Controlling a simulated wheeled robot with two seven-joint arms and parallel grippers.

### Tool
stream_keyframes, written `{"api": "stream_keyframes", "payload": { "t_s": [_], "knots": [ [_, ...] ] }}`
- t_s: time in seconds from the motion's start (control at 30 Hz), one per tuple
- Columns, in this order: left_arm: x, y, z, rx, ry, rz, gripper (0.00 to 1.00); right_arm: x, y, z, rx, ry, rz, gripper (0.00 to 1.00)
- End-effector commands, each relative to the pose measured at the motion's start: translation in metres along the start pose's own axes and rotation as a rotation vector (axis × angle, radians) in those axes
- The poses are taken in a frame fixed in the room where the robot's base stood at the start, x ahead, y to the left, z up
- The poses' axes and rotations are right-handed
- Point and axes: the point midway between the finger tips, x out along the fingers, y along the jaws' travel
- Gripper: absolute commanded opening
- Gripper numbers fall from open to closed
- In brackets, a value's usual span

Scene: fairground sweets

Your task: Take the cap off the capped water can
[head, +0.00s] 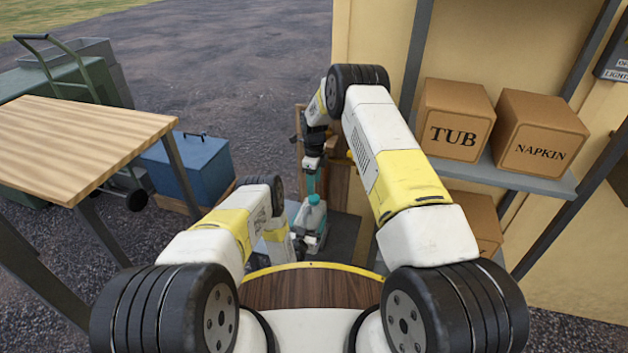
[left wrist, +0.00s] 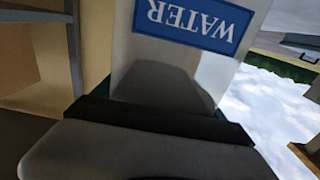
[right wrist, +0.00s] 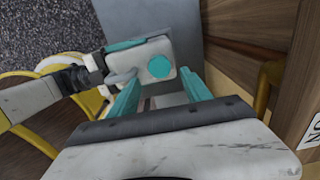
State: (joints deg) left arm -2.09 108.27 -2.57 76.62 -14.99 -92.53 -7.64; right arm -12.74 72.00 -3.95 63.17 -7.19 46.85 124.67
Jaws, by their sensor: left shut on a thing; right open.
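The water can (head: 312,216) is a pale can with a teal cap (right wrist: 160,67) on its top. Its white side with a blue WATER label (left wrist: 195,22) fills much of the left wrist view. My left gripper (head: 309,238) is shut on the can's body from the left. My right gripper (head: 313,182) is above the can, pointing down and open. In the right wrist view its teal fingers (right wrist: 161,80) stand on either side of the cap, with gaps between. How far the fingertips are above the cap is hard to tell.
A grey surface (head: 343,235) lies beneath the can. A wooden cabinet (right wrist: 240,65) stands close on the right. A shelf (head: 540,182) with TUB (head: 455,120) and NAPKIN (head: 541,132) boxes is at right. A wooden table (head: 80,140) and a blue box (head: 188,165) are at left.

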Motion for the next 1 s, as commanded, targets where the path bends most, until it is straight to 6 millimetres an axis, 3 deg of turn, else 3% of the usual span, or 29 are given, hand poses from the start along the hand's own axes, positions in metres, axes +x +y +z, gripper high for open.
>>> {"api": "stream_keyframes", "payload": {
  "t_s": [0.2, 0.4, 0.8, 1.0],
  "knots": [
    [0.0, 0.0, 0.0, 0.0, 0.001, 0.0, 0.0, 0.037, 0.001, -0.001, -0.003, 0.002, 0.004, 0.57],
    [0.0, 0.0, 0.0, 0.0, 0.001, 0.0, 0.0, 0.061, 0.001, -0.001, -0.002, 0.0, 0.002, 0.57],
    [0.0, 0.0, 0.0, 0.0, 0.001, 0.0, 0.0, 0.069, 0.0, 0.0, -0.003, 0.0, 0.001, 0.57],
    [0.0, 0.0, 0.0, 0.0, 0.001, 0.0, 0.0, 0.069, 0.0, 0.0, -0.003, 0.0, 0.001, 0.19]
  ]
}}
